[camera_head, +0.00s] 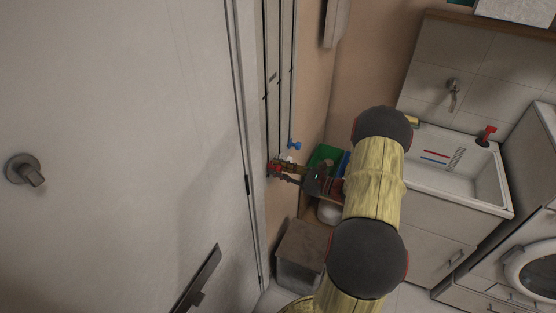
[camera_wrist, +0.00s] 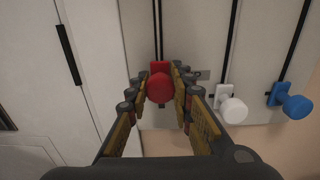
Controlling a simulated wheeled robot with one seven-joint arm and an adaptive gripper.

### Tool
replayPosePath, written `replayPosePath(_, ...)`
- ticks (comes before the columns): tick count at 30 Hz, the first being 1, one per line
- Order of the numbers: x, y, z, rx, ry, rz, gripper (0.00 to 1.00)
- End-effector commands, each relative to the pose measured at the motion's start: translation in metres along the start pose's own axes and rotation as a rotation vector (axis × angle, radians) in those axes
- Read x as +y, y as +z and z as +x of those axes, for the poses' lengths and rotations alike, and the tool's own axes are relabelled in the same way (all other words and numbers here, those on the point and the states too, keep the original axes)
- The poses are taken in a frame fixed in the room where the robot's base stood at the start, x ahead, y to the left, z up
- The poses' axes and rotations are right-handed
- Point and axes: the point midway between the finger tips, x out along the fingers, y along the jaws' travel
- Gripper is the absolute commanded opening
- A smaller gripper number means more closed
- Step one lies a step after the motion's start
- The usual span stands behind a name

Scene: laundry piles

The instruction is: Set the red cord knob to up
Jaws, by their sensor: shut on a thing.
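The red cord knob (camera_wrist: 160,88) hangs on a dark vertical cord or rail along the wall. It sits between the two fingers of my gripper (camera_wrist: 160,72) in the wrist view. My gripper is shut on it, one finger at each side. In the head view my gripper (camera_head: 281,171) is at the wall, with a little of the red knob (camera_head: 271,168) showing at its tip. Most of the knob is hidden there by the fingers.
A white knob (camera_wrist: 232,108) and a blue knob (camera_wrist: 297,105) hang on neighbouring cords to the right. A white door (camera_head: 130,120) stands to the left. A sink (camera_head: 480,185) and a washing machine (camera_head: 535,268) are to the right. A lidded bin (camera_head: 300,250) stands below.

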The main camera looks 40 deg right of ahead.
Motion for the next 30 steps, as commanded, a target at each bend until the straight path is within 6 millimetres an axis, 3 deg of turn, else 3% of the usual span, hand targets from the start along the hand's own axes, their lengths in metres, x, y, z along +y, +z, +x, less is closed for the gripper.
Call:
replayPosePath(1,0.002,-0.018,-0.001,0.005,0.001,0.008,0.0)
replayPosePath(6,0.002,-0.038,-0.001,0.004,0.001,0.008,0.0)
replayPosePath(22,0.001,-0.044,-0.001,0.002,0.0,0.003,0.0)
replayPosePath(23,0.001,-0.044,-0.001,0.002,0.0,0.003,0.23)
replayPosePath(30,0.0,-0.043,0.0,0.001,0.0,0.001,0.37)
